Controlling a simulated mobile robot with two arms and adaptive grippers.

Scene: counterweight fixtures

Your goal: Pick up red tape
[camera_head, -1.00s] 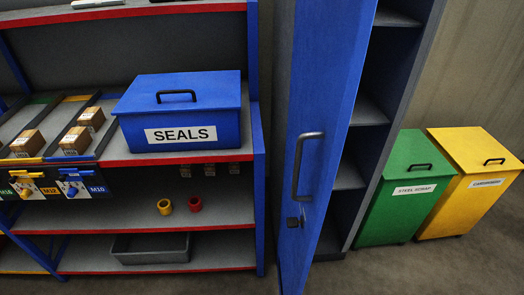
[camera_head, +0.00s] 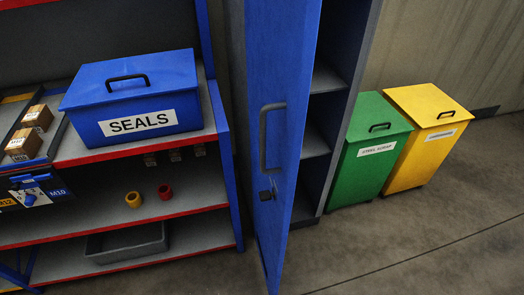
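A small red roll of tape (camera_head: 165,191) stands on the middle shelf (camera_head: 100,222) of the rack, below the blue SEALS box. A yellow roll of tape (camera_head: 133,199) stands just to its left, with a small gap between them. Neither of my grippers shows in the head view, and nothing is touching the red tape.
The blue SEALS box (camera_head: 135,95) sits on the shelf above. A grey tray (camera_head: 127,242) lies on the shelf below. A blue cabinet door (camera_head: 278,130) stands open right of the rack. A green bin (camera_head: 368,150) and a yellow bin (camera_head: 425,135) stand farther right. Floor at lower right is clear.

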